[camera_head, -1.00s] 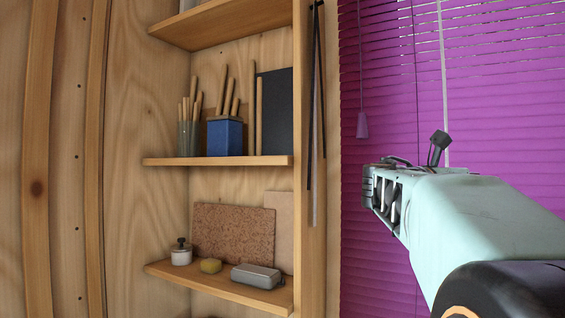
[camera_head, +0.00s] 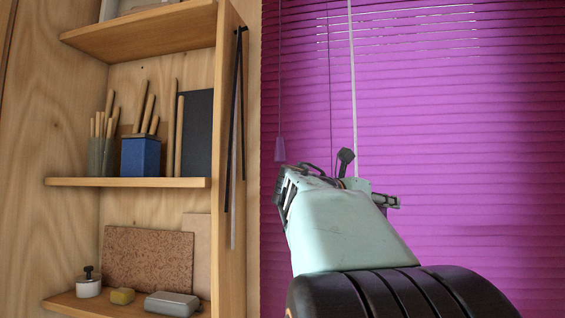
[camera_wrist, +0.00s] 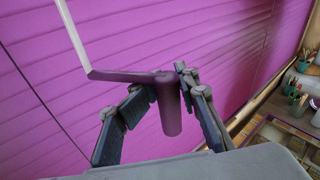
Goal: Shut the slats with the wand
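The purple blind (camera_head: 430,120) has slats lying nearly flat against each other, with thin bright gaps in the upper rows. Its pale wand (camera_head: 353,90) hangs down behind my gripper (camera_head: 335,185). In the wrist view the wand (camera_wrist: 73,35) bends into a dark purple crank arm (camera_wrist: 125,76) ending in an upright handle (camera_wrist: 171,112). The head view hides the fingertips' contact.
A pull cord with a purple tassel (camera_head: 280,149) hangs left of my gripper. Wooden shelves (camera_head: 130,183) at left hold a blue pot (camera_head: 140,157) and a metal tin (camera_head: 171,304). Dark strips (camera_head: 234,120) hang on the shelf's side. A cluttered table (camera_wrist: 275,140) shows at right.

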